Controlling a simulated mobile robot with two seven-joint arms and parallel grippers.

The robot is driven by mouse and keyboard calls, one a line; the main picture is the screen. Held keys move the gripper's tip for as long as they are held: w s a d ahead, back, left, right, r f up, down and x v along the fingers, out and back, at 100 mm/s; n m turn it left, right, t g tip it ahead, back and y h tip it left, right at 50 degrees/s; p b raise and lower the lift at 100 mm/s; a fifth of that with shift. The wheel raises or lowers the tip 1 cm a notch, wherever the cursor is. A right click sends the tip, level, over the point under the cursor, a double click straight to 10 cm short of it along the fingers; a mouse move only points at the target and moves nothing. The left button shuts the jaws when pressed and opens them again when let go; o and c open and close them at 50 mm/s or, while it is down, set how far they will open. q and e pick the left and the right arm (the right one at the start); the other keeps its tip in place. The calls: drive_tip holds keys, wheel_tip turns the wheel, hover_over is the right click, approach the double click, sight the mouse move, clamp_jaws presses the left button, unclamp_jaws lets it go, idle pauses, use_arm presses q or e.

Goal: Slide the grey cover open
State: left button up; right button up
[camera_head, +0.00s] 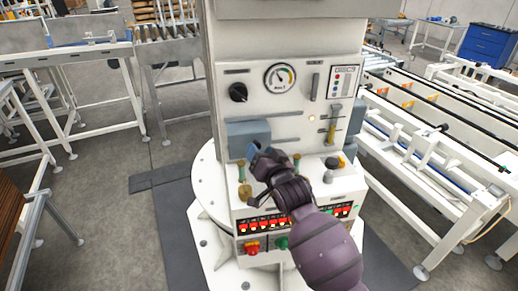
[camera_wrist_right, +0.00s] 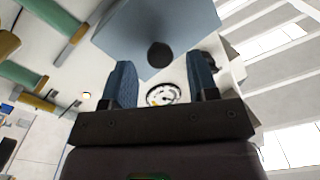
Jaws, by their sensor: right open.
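The grey cover (camera_head: 247,135) is a blue-grey block at the left of the white control panel, by horizontal rails. In the right wrist view the grey cover (camera_wrist_right: 150,28) is large at the top, with a dark round spot on it. My right gripper (camera_head: 259,153) is just below the cover in the head view. In the wrist view my right gripper (camera_wrist_right: 163,78) has its two blue fingers apart, with nothing clearly between them. Whether a finger touches the cover I cannot tell. My left gripper is not in view.
The panel carries a dial gauge (camera_head: 280,77), a black knob (camera_head: 238,92) and a yellow-handled lever (camera_head: 332,130). Below are red switches (camera_head: 262,225) and a red knob (camera_head: 252,247). A white conveyor (camera_head: 440,150) stands at the right. Panel space right of the cover looks mostly clear.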

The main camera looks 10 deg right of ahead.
drive_tip(key=shift+x, duration=0.75)
clamp_jaws()
